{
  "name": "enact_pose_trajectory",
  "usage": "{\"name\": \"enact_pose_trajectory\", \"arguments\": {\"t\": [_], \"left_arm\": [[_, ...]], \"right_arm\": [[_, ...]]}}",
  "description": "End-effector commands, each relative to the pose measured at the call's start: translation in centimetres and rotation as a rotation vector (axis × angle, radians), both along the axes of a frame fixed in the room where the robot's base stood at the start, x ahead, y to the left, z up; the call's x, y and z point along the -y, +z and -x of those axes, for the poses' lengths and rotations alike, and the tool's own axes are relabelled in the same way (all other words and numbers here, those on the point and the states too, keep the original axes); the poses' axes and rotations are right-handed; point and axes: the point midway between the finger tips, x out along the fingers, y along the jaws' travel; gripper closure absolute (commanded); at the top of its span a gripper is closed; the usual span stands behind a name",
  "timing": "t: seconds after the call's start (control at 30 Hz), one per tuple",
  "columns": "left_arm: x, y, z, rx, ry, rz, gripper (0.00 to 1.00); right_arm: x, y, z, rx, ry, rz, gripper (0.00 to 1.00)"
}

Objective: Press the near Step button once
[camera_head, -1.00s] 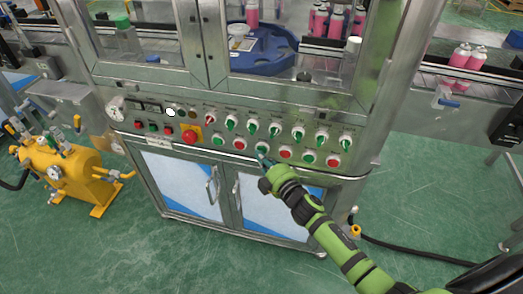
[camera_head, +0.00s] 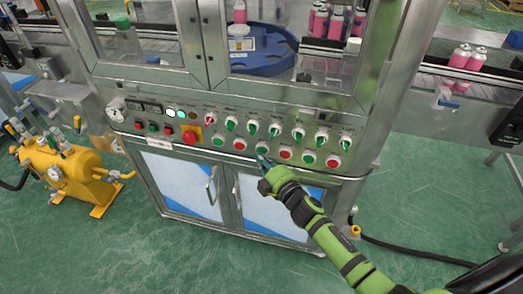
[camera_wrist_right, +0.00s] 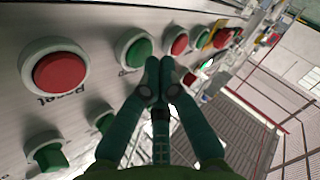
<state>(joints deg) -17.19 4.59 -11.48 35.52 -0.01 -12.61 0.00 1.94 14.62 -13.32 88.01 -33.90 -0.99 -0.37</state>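The control panel (camera_head: 130,131) carries a lower row of green and red push buttons. A green button (camera_head: 262,149) sits just above my right gripper (camera_head: 261,160) in the head view; it also shows in the right wrist view (camera_wrist_right: 138,49). Its label is partly covered and seems to end in "p", so I cannot confirm it reads Step. My right gripper's fingers (camera_wrist_right: 160,68) are shut together, empty, with tips beside or in front of that button. Contact cannot be told. My left gripper is not in view.
A large red button (camera_wrist_right: 60,73) labelled like "Reset" and another red button (camera_wrist_right: 178,42) flank the green one. Green selector knobs (camera_head: 274,130) line the row above. A red emergency button (camera_head: 191,136) is left. Cabinet doors (camera_head: 207,194) lie below.

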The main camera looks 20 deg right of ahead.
Motion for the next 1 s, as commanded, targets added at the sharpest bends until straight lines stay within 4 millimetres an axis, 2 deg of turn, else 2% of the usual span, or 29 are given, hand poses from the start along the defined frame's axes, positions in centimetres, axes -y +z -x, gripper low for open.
{"name": "enact_pose_trajectory", "arguments": {"t": [0.47, 1.0], "left_arm": [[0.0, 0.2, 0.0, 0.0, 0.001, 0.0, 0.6], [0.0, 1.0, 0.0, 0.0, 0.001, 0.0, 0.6]], "right_arm": [[-0.5, 0.0, 0.8, -0.001, 0.001, -0.002, 1.0], [-3.1, 0.0, 4.6, -0.002, 0.0, -0.002, 1.0]]}}
